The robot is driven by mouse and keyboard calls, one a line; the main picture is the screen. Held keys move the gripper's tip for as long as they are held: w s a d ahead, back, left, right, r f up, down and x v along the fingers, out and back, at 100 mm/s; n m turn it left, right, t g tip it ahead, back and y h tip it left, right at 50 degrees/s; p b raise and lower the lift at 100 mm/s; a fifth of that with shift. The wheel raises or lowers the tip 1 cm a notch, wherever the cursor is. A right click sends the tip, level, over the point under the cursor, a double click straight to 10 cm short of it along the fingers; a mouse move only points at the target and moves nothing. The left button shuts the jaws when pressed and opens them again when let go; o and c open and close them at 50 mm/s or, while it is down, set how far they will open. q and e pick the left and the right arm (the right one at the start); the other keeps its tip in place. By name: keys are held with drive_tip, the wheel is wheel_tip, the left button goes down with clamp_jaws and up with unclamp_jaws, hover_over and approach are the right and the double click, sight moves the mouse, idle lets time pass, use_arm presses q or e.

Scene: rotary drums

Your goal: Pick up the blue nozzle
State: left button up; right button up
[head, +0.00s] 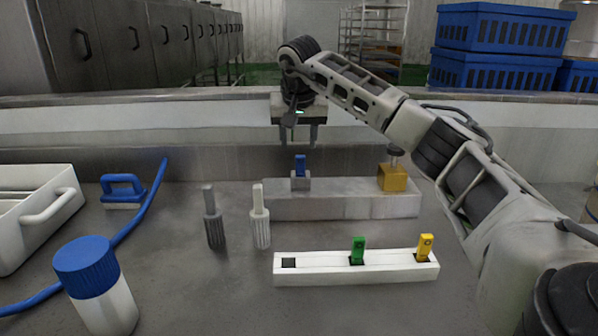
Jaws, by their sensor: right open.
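The blue nozzle (300,166) stands upright in a small grey holder (300,183) at the left end of a long grey block (345,204). My right gripper (299,142) hangs above it, pointing down, with its two fingers apart and nothing between them. The fingertips are just above or behind the nozzle's top; the exact depth is hard to tell. My left gripper does not show.
A white rack (330,273) in front holds a green nozzle (358,248), a yellow nozzle (425,246) and an empty slot. A yellow block (393,178) sits right.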

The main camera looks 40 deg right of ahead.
sight(301, 157)
drive_tip(key=x, duration=0.2)
drive_tip(key=shift+w+d+f, duration=0.1)
drive_tip(key=shift+f, duration=0.2)
drive_tip(key=x, duration=0.5)
drive_tip(key=shift+d, duration=0.4)
clamp_jaws()
